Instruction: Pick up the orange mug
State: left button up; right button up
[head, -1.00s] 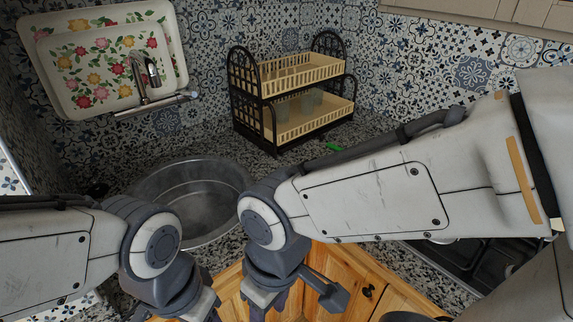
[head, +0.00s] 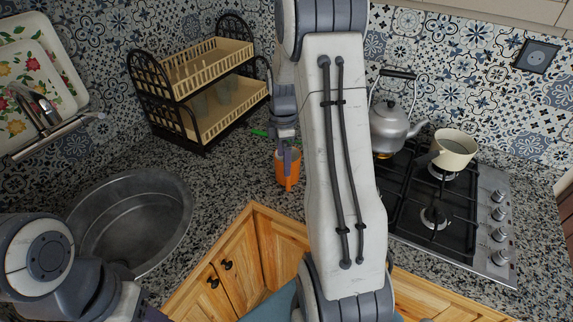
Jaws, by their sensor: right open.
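The orange mug (head: 295,171) stands on the speckled counter, just left of my raised right forearm. My right gripper (head: 287,158) points down at the mug from above and is open. One finger overlaps the mug's near side in the picture; I cannot tell whether it touches.
A two-tier dish rack (head: 203,85) stands behind and left of the mug, with a green item (head: 259,133) nearby. A round sink (head: 130,222) lies left. A kettle (head: 392,125) and a cream pot (head: 455,148) stand on the gas hob (head: 485,240) at right.

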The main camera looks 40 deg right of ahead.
aim_at(287, 184)
jog(key=f, duration=0.3)
jog(key=d+f+p, duration=0.1)
jog(key=f, duration=0.1)
jog(key=shift+s+f, duration=0.15)
jog(key=shift+s, duration=0.05)
jog(key=f, duration=0.1)
jog(key=f+p, duration=0.2)
jog(key=f, duration=0.1)
jog(key=shift+s+a, duration=0.2)
jog(key=shift+s, duration=0.05)
jog(key=shift+f, duration=0.65)
grip_shut()
